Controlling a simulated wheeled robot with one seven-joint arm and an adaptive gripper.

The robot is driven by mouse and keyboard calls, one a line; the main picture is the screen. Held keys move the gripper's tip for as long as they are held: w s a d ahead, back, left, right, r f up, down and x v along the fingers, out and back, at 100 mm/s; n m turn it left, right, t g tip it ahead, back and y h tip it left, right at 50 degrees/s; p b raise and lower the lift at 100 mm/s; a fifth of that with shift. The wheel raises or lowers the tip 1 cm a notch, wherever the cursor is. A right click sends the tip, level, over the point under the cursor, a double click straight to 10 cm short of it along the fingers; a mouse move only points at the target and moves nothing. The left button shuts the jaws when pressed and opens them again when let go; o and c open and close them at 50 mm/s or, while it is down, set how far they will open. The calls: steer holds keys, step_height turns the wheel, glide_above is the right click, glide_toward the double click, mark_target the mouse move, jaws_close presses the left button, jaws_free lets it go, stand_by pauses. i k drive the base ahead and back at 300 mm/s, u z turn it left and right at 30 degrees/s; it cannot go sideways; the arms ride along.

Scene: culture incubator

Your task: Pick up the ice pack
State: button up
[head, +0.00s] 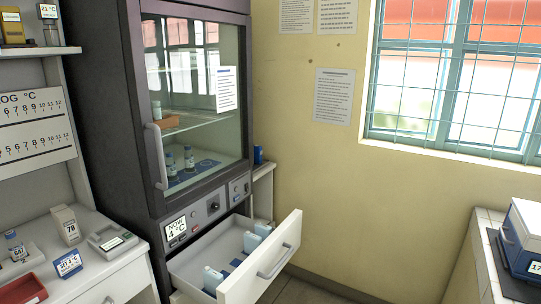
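A drawer (284,250) at the bottom of the dark incubator is pulled open. Several pale blue-white packs with small caps, which look like ice packs, stand in it. One pack (212,281) is at the near left of the drawer. Another pack (251,242) stands farther back, with a third pack (263,229) just behind it. Dark blue patches show on the drawer floor between the packs. The drawer's front panel and sides may hide part of its contents. My gripper is not in view.
The incubator (108,90) has a closed glass door with bottles inside and a display reading 4 °C. A bench (118,280) with small devices and a red tray (22,289) is on the left. A tiled counter (480,262) holds a blue-white box (525,235) on the right. Floor shows between.

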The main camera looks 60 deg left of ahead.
mark_target(258, 150)
steer(key=i, duration=1.15)
steer(key=u, duration=2.4)
steer(key=i, duration=0.5)
steer(key=z, duration=0.05)
